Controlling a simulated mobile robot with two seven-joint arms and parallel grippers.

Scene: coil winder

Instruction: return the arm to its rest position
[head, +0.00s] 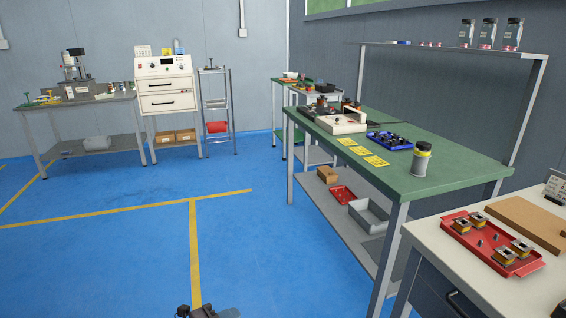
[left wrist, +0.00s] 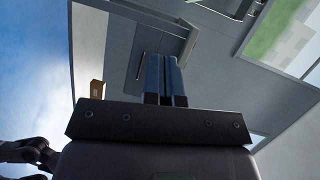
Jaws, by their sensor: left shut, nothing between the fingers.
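My left gripper (head: 196,312) shows only as a small dark piece at the bottom edge of the head view, low over the blue floor and away from the tables. In the left wrist view the two fingers of the left gripper (left wrist: 166,78) lie side by side, shut, with nothing between them. Most of the left arm is out of the head view. My right gripper cannot be made out in either view.
A green-topped workbench (head: 440,178) stands to the right. A pale table (head: 478,287) with a red tray (head: 461,236) of coils is at the near right. A grey bench (head: 115,97) and a white cabinet (head: 166,85) stand far back. The blue floor (head: 110,255) is clear.

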